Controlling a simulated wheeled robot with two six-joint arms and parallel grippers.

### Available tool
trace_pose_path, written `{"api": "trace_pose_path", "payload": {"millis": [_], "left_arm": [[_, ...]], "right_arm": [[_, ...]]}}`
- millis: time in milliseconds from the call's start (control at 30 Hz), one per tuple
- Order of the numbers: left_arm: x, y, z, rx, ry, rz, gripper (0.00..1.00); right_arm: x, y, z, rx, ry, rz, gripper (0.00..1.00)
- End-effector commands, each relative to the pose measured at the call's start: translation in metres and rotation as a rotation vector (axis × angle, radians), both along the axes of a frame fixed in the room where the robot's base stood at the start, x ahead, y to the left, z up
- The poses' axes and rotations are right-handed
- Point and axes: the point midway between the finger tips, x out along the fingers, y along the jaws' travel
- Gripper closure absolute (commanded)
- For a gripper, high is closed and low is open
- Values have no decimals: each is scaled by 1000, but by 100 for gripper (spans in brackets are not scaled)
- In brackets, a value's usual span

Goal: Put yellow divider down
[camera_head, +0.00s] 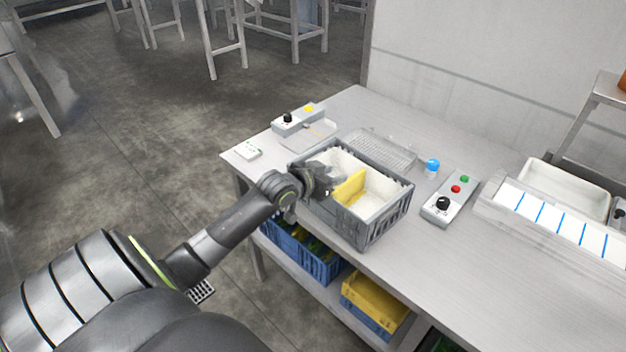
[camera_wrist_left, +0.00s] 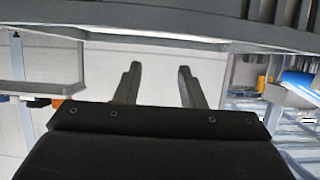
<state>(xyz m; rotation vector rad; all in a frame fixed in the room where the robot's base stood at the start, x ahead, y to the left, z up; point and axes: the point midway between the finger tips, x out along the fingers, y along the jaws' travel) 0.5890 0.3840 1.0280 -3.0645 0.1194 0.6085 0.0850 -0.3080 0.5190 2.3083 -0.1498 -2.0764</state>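The yellow divider (camera_head: 351,188) stands inside a grey crate (camera_head: 373,236) on the workbench. It looks roughly upright across the crate's middle, with a pale interior on both sides. My left gripper (camera_head: 325,185) is at the crate's left side, next to the divider; its fingertips are hard to make out in the head view. In the left wrist view the two fingers of the left gripper (camera_wrist_left: 158,82) are spread apart, with only a pale surface showing between them. My right gripper is not in view.
A wire basket (camera_head: 380,150) is behind the crate. A button box (camera_head: 449,199) and a blue-topped item (camera_head: 432,166) stand to its right. Another control box (camera_head: 297,119) is at the back left. Blue (camera_head: 303,252) and yellow (camera_head: 376,300) bins sit on the lower shelf.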

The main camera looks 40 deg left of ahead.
Motion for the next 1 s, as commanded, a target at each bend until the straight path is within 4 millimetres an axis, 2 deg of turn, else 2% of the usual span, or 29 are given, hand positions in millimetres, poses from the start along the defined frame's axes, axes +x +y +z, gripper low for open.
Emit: {"api": "trace_pose_path", "payload": {"millis": [200,433,600,867,967,1000], "left_arm": [[-39,4,14,6,2,0,64],[-68,6,27,4,2,-1,64],[-76,6,31,2,1,-1,64],[-77,7,31,0,1,1,64],[-76,14,17,-2,17,24,64],[-76,21,5,-2,31,43,64]], "right_arm": [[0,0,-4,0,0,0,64],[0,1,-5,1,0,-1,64],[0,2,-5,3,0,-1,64],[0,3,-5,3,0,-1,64],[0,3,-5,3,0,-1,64],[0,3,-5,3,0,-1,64]]}}
